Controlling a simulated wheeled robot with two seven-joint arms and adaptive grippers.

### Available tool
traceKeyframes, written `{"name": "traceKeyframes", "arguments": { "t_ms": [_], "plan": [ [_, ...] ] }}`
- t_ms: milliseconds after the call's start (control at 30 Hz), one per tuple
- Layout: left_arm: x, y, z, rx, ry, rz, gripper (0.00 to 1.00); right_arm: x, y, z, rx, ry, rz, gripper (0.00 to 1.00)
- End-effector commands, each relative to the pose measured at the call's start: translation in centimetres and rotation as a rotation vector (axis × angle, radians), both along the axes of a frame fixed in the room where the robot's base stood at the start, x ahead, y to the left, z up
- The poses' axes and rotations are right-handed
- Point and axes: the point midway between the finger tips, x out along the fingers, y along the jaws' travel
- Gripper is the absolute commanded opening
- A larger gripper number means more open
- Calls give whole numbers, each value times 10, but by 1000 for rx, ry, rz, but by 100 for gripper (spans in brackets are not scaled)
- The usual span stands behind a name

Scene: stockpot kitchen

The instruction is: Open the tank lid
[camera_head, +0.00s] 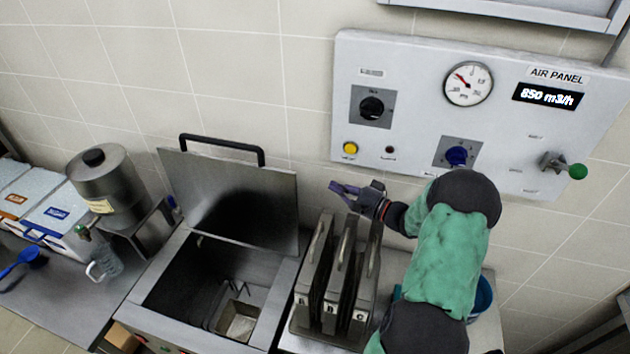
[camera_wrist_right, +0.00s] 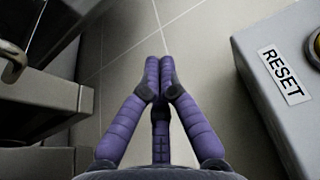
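The tank (camera_head: 213,290) is an open metal basin at the lower middle of the head view. Its lid (camera_head: 235,200) stands raised at the back, leaning near the wall, with a black bar handle (camera_head: 222,142) along its top edge. Inside the tank is a small metal basket (camera_head: 237,320). My right gripper (camera_head: 335,188) is to the right of the lid, apart from it, in front of the wall below the panel. In the wrist view its purple fingers (camera_wrist_right: 160,68) meet at the tips with nothing between them. My left gripper is not in view.
The air panel (camera_head: 400,80) is on the wall above my right arm; its RESET label (camera_wrist_right: 285,75) shows at the wrist view's right. Several upright slabs with handles (camera_head: 335,275) stand right of the tank. A metal urn (camera_head: 108,190) and a clear jug (camera_head: 103,264) are left.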

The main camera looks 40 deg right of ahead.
Motion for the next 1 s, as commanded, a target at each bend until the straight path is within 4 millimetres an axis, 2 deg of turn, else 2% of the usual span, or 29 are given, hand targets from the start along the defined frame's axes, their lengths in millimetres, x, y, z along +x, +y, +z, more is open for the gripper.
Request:
{"name": "traceKeyframes", "arguments": {
  "t_ms": [167,567,800,1000],
  "plan": [
    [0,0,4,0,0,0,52,22,6,0,0,0,6,0],
    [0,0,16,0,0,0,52,95,20,0,-2,0,7,0],
    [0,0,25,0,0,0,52,80,45,1,-2,3,3,0],
    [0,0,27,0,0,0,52,75,54,0,-2,1,3,0]
  ]
}}
